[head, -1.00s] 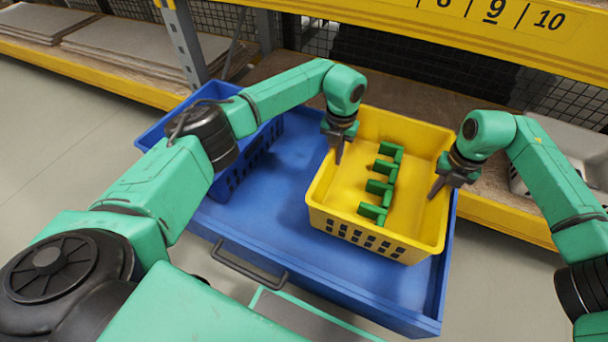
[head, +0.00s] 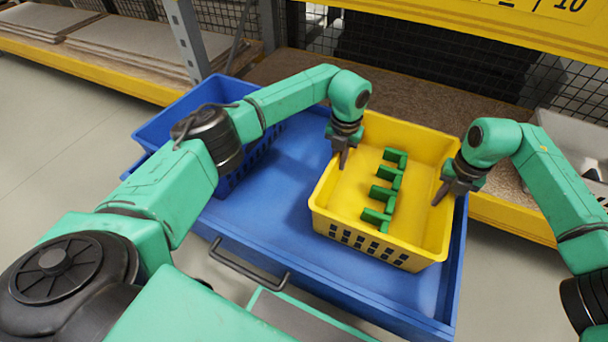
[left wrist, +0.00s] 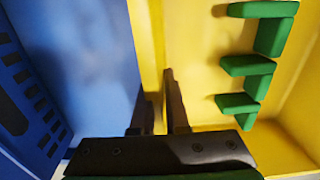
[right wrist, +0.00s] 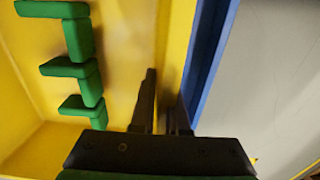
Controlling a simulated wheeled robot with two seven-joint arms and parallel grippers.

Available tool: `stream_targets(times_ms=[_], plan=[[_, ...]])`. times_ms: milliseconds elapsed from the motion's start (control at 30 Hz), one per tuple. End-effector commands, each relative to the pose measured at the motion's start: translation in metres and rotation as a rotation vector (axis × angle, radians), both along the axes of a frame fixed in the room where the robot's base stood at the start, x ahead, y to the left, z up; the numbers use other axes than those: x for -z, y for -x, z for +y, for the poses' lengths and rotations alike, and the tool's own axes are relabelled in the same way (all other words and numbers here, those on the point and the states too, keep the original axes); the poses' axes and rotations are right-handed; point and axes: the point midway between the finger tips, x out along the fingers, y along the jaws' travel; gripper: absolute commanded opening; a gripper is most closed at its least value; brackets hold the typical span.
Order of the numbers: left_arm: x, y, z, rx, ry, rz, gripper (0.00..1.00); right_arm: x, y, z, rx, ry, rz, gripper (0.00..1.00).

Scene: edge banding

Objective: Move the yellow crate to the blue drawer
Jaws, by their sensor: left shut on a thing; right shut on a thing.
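The yellow crate (head: 385,237) is in the right part of the blue drawer (head: 262,220), which is pulled out. I cannot tell whether its base touches the drawer floor. Green parts (head: 383,191) stand in a row inside the crate. My left gripper (head: 343,160) is shut on the crate's left wall; the left wrist view shows that wall between its fingers (left wrist: 160,110). My right gripper (head: 440,192) is shut on the right wall, which shows between its fingers in the right wrist view (right wrist: 165,110).
A blue crate (head: 190,105) stands at the left of the drawer, partly behind my left arm. The drawer's dark handle (head: 248,268) is at the front. A yellow-edged shelf (head: 512,217) with a grey bin (head: 575,150) lies behind on the right.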

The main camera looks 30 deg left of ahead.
Motion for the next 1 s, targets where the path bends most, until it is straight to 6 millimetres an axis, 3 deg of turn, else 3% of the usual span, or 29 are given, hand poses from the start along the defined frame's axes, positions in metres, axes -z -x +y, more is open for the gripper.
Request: stream_targets(times_ms=[33,100,133,533,900,1000], plan=[[0.009,0.000,-0.002,0.004,0.002,-0.002,0.00,0.009,0.000,0.001,-0.004,-0.001,-0.002,0.00],[0.005,0.000,-0.001,0.003,0.001,-0.001,0.32,0.005,0.000,0.001,-0.003,0.000,-0.001,0.32],[0.005,0.000,-0.001,0.003,0.000,-0.001,0.42,0.005,0.000,0.001,-0.003,0.000,0.000,0.43],[-0.004,-0.001,-0.001,0.001,0.001,-0.002,0.42,0.005,0.000,0.000,-0.001,0.000,0.000,0.43],[-0.095,-0.001,-0.001,0.002,0.001,-0.004,0.42,0.005,0.000,0.000,0.000,0.000,0.000,0.43],[-0.109,-0.001,-0.001,0.002,0.000,-0.002,0.42,0.005,0.000,0.000,0.000,0.000,0.000,0.43]])
